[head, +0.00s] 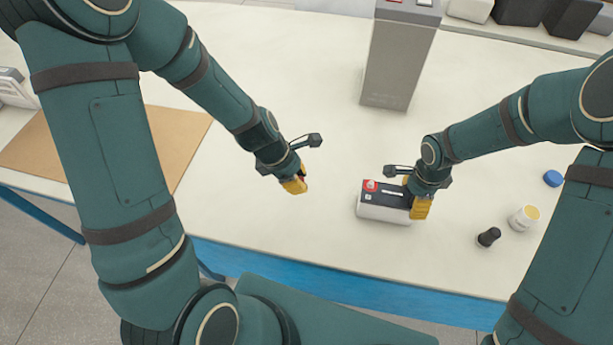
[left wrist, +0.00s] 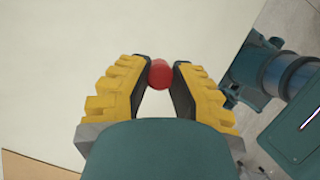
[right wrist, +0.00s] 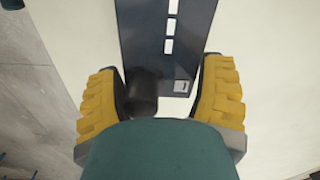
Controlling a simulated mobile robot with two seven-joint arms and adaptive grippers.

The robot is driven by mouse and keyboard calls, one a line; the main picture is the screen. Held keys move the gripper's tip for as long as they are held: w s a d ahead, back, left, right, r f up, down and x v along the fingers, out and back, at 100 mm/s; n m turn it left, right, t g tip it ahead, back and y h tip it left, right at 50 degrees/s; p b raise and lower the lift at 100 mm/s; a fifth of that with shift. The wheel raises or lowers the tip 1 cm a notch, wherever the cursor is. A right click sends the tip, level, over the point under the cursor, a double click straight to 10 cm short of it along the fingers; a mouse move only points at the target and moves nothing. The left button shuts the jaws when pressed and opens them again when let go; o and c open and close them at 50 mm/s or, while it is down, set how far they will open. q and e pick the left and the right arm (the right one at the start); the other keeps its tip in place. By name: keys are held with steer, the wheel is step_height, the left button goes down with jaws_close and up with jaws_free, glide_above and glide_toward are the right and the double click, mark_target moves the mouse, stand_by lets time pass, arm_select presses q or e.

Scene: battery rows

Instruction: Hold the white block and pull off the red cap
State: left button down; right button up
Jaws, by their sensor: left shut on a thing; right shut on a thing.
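The white block (head: 384,213) stands on the table with a dark top that carries white marks. A red patch with a small pale post (head: 370,184) is at its left end. My right gripper (head: 421,208) is shut on the block's right end; the right wrist view shows the dark top (right wrist: 165,45) and a black cap (right wrist: 142,90) between the fingers. My left gripper (head: 297,186) is left of the block, apart from it. The left wrist view shows it shut on the red cap (left wrist: 160,73), held between its fingertips. The cap is mostly hidden in the head view.
A tall grey box (head: 397,65) stands behind the block. A black bottle (head: 489,237), a white jar with a yellow lid (head: 524,217) and a blue cap (head: 552,178) are to the right. A brown board (head: 160,135) lies at the left. The table between is clear.

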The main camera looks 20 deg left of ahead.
arm_select(q)
steer(key=shift+r, duration=0.75)
stand_by(0.9)
steer(key=shift+r, duration=2.4)
arm_select(e)
steer(key=o, duration=1.3)
steer(key=shift+c, duration=0.2)
step_height(320, 180, up, 12)
